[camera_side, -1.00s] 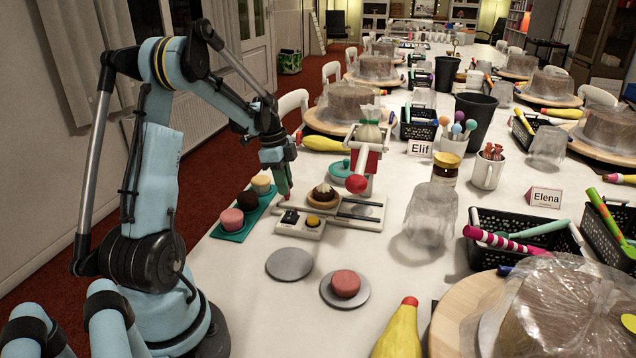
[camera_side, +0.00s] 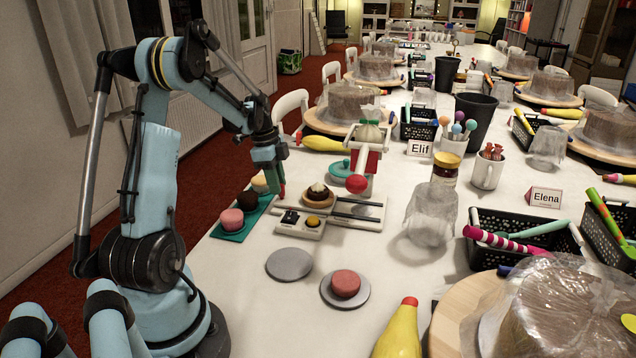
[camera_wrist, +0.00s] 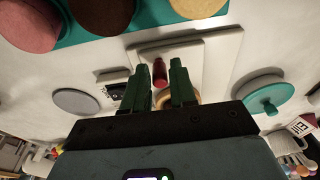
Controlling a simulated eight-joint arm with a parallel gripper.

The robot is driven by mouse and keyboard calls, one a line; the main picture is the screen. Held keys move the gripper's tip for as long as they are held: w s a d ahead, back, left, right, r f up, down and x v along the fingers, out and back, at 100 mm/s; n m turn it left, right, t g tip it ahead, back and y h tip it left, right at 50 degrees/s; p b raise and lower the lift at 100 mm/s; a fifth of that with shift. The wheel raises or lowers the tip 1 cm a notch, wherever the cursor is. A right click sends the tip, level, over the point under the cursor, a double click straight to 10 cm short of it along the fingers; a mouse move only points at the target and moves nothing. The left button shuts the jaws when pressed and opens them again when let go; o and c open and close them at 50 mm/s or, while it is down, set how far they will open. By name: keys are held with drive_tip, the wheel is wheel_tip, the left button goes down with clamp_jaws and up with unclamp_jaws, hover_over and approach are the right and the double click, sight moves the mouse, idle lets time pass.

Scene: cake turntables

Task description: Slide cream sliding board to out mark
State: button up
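The cream sliding board (camera_side: 303,205) lies in the pale dispenser base (camera_side: 372,212) and carries a tart (camera_side: 319,195) with a dark top. A dark slot shows in the base right of the tart. My gripper (camera_side: 279,189) is low at the board's left end, beside the green tray. The fingers partly hide the tart there. I cannot make out the out mark.
A teal tray (camera_side: 232,236) with several cakes sits close on the left. A control box (camera_side: 300,223), a grey disc (camera_side: 289,264) and a plate with a pink cake (camera_side: 345,284) lie in front.

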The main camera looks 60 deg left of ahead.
drive_tip(key=shift+o, duration=1.4)
drive_tip(key=shift+d, duration=0.1)
drive_tip(key=shift+r, duration=0.1)
wheel_tip(320, 180, up, 7)
drive_tip(key=shift+w+d, duration=0.1)
drive_tip(key=shift+d, duration=0.05)
